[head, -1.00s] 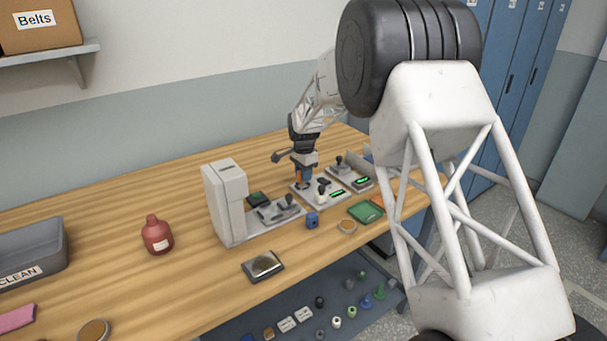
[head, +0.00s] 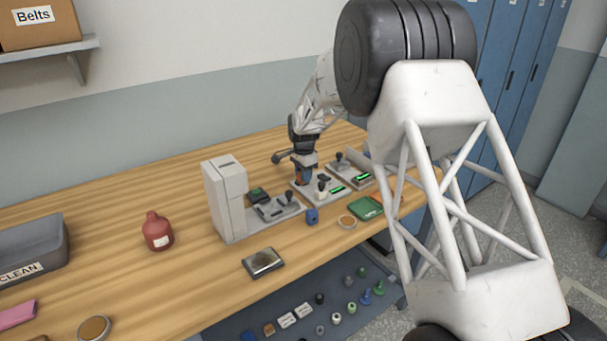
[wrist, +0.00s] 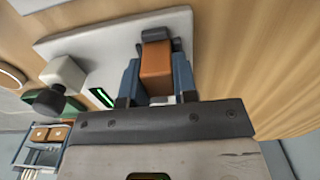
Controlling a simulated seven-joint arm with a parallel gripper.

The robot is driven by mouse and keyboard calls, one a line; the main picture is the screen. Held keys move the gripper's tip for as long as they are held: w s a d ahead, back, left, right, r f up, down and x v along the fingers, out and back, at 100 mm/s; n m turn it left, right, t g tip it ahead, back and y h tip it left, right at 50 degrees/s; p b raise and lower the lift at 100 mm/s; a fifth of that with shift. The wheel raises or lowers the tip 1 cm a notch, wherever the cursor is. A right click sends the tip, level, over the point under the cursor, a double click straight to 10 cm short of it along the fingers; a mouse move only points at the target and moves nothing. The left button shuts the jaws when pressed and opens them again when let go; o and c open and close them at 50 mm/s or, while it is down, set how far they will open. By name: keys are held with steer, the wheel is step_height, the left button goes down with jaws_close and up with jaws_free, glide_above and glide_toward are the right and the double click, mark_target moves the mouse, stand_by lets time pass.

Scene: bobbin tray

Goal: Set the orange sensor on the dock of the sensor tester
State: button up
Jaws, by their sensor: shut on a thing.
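The orange sensor (wrist: 157,62) is a small block between the blue fingers of my gripper (wrist: 157,80) in the wrist view. The gripper is shut on it. In the head view my gripper (head: 303,176) points down at the far-left part of a pale plate, which looks like the sensor tester (head: 323,197). The plate carries a dark-topped knob (wrist: 65,80) and a lit green display (wrist: 101,97). A grey piece (wrist: 156,33), perhaps part of the dock, shows just beyond the sensor. The sensor's underside is hidden, so I cannot tell whether it touches the dock.
A second plate with a green display (head: 362,178) stands to the right. A tall pale machine (head: 226,200) stands to the left. A blue block (head: 312,216), a green tray (head: 364,208) and a round disc (head: 347,221) lie in front.

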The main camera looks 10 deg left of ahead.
stand_by(0.3)
steer(key=o, duration=1)
steer(key=shift+r, duration=0.1)
steer(key=shift+r, duration=3.8)
